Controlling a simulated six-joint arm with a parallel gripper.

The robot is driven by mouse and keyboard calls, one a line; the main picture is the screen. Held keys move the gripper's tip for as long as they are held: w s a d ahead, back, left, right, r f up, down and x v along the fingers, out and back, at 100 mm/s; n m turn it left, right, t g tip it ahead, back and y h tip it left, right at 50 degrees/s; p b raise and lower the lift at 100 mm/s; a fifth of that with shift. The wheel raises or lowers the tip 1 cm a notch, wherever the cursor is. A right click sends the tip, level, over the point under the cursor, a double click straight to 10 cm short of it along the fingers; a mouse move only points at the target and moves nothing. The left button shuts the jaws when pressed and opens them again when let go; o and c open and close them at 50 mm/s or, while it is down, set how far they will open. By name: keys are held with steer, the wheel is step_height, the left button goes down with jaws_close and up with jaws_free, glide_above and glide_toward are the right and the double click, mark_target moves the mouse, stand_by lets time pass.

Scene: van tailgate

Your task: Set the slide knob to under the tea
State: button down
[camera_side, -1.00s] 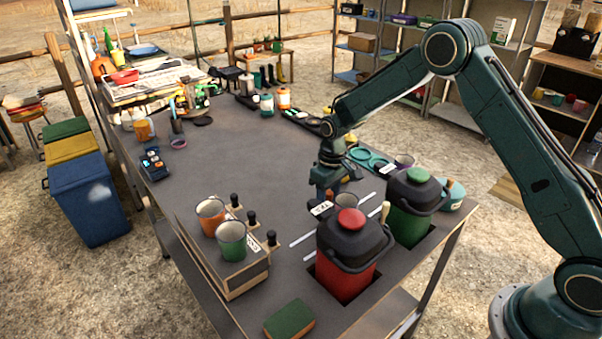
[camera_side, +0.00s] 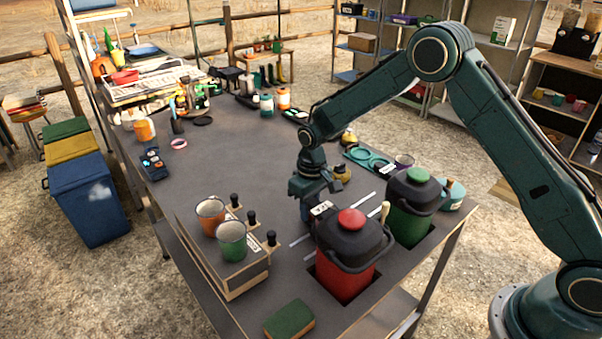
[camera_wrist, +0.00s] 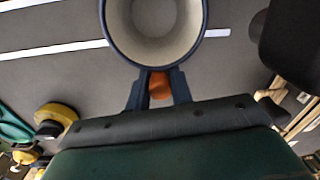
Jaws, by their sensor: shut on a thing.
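My gripper (camera_side: 310,196) is low over the work table, left of the red urn (camera_side: 346,270) and the green urn (camera_side: 411,222). In the wrist view its fingers (camera_wrist: 157,84) are shut on a small orange piece at the side of a blue-rimmed mug with a cream inside (camera_wrist: 153,18). The mug looks empty. Pale slide lines (camera_wrist: 75,47) run on the table beside it. A small white label (camera_side: 321,208) stands by the red urn and another (camera_side: 391,168) by the green one; I cannot read them surely. I cannot make out a separate slide knob.
A wooden rack (camera_side: 240,278) at the front left holds an orange mug (camera_side: 210,213) and a green mug (camera_side: 232,240), with several black-handled things beside them. A green sponge (camera_side: 289,320) lies at the front edge. The table's middle (camera_side: 230,160) is clear.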

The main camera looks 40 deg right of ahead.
steer(key=a, duration=0.5)
steer(key=shift+a, duration=0.1)
steer(key=c, duration=1.2)
jaws_free()
steer(key=shift+c, duration=0.2)
steer(key=shift+r, duration=0.5)
step_height(320, 180, up, 13)
steer(key=shift+d, duration=0.35)
